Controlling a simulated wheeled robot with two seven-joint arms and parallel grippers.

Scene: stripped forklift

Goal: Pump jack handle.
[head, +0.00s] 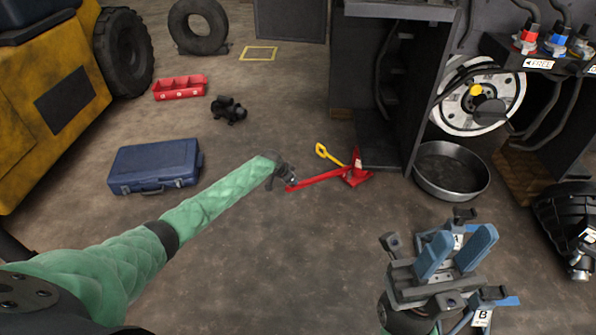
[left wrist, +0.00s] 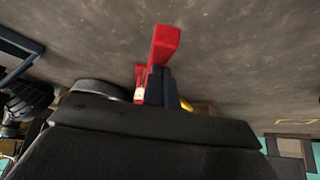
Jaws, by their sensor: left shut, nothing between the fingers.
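The red jack (head: 356,168) stands on the floor in the middle of the head view, near the dark forklift frame. Its long red handle (head: 318,179) slants low to the left. My left gripper (head: 286,178) is at the handle's free end, fingers shut. In the left wrist view the handle end (left wrist: 165,42) shows large, just beyond the shut fingers (left wrist: 156,84). I cannot tell whether they touch it. Part of the red jack body (left wrist: 139,82) shows behind them. My right gripper (head: 456,252) is open and empty at the lower right, blue fingers apart.
A yellow-handled item (head: 326,153) is beside the jack. A round metal pan (head: 451,171) lies right of it under the wheel hub. A blue case (head: 154,166), red tray (head: 180,87) and black part (head: 229,109) lie left. The floor in front of the jack is clear.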

